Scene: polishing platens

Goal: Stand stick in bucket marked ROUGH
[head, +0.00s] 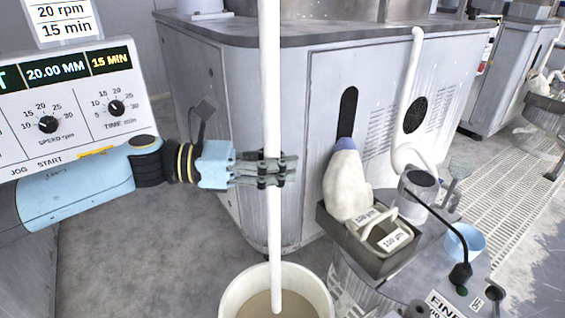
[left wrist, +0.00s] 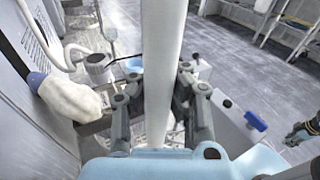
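A long white stick (head: 271,110) stands nearly upright in the head view; its top runs out of the picture. My left gripper (head: 282,170) is shut on it around mid-height. In the left wrist view the stick (left wrist: 163,60) passes between the gripper's two fingers (left wrist: 160,100). A cream bucket (head: 232,290) with tan contents is at the bottom edge of the head view, cut off below. The stick's lower end shows against the tan contents, inside the rim's outline; whether it touches them I cannot tell. No ROUGH mark shows on the bucket.
A control panel (head: 70,95) stands at left, above my left arm. A grey machine cabinet (head: 250,95) is behind the stick.

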